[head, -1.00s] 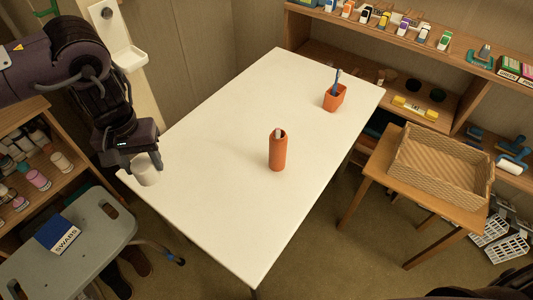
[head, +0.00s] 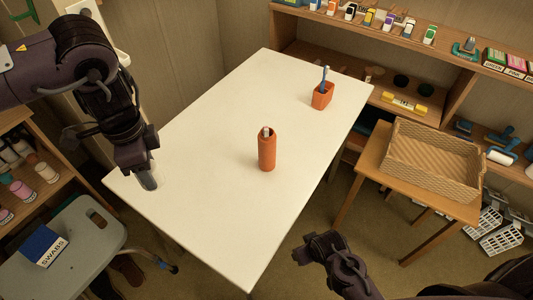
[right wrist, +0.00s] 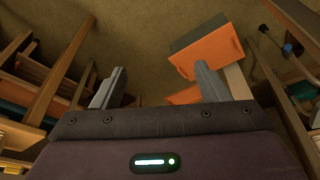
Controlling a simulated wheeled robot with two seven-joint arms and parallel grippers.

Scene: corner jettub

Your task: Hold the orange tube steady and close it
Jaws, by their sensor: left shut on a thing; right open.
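The orange tube (head: 267,152) stands upright on the white table (head: 215,205), near its middle. Its top is open and something pale shows inside the mouth. My left gripper (head: 143,168) is at the table's left edge, shut on a grey-white cylindrical piece (head: 149,181), likely the cap. It is well to the left of the tube, and the fingers partly hide the piece. My right gripper (head: 315,247) is off the table's near right edge, apart from the tube. In the right wrist view the right gripper (right wrist: 158,75) is open with nothing between its fingers.
An orange cup (head: 322,96) with a blue brush stands at the table's far end. A wicker basket (head: 430,180) sits on a side table at right. A grey stool (head: 85,235) holds a swabs box (head: 43,245). An orange-sided object (right wrist: 205,55) shows in the right wrist view.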

